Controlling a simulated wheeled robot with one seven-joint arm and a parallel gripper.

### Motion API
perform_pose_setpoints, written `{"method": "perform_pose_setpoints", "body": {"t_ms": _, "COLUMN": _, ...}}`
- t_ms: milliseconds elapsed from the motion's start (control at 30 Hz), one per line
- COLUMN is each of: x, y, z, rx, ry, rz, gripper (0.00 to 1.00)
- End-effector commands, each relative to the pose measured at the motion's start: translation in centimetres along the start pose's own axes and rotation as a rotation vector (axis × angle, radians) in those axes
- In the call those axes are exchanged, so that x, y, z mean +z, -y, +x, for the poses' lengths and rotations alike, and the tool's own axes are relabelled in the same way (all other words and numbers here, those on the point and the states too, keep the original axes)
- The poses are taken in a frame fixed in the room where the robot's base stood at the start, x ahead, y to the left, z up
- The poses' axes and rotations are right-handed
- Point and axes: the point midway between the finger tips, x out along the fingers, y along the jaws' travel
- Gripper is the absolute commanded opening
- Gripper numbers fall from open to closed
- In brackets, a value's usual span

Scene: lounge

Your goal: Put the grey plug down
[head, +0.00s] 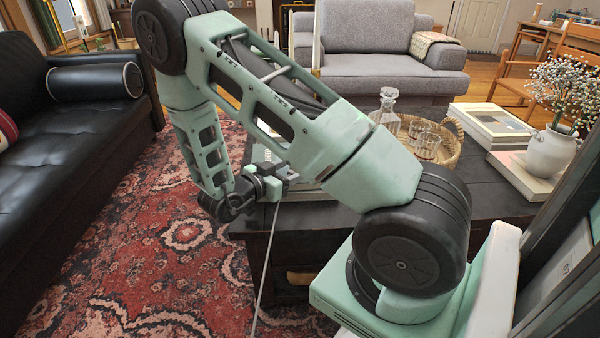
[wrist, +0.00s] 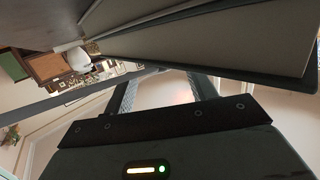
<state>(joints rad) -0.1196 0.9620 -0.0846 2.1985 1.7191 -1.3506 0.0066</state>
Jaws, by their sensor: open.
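My gripper (head: 284,181) is over the near left edge of the dark coffee table (head: 484,201), close beside a stack of books (head: 308,184) that my arm partly hides. Its two dark fingers also show in the wrist view (wrist: 162,82), apart, with nothing visible between them. I cannot make out the grey plug in either view. A thin pale grey cord (head: 265,262) runs from just below my gripper down past the table's side toward the floor. Whether its upper end touches my gripper is unclear.
On the table stand a glass decanter (head: 386,110), a wicker tray (head: 451,151) with glasses, more books (head: 492,124) and a white flower vase (head: 549,151). A black sofa (head: 60,150) is left, a grey sofa (head: 375,60) behind. The red rug (head: 150,260) is clear.

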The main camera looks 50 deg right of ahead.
Motion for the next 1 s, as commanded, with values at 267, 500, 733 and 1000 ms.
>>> {"method": "perform_pose_setpoints", "body": {"t_ms": 267, "x": 0.1, "y": -0.1, "z": 2.6, "rx": 0.000, "ry": 0.000, "rz": 0.000, "gripper": 0.56}}
{"method": "perform_pose_setpoints", "body": {"t_ms": 500, "x": 0.0, "y": -0.1, "z": 2.6, "rx": 0.000, "ry": 0.001, "rz": 0.000, "gripper": 0.42}}
{"method": "perform_pose_setpoints", "body": {"t_ms": 733, "x": 0.0, "y": 0.0, "z": 2.6, "rx": 0.000, "ry": 0.001, "rz": 0.000, "gripper": 0.04}}
{"method": "perform_pose_setpoints", "body": {"t_ms": 1000, "x": -0.8, "y": 0.0, "z": 2.5, "rx": -0.001, "ry": 0.001, "rz": 0.001, "gripper": 0.04}}
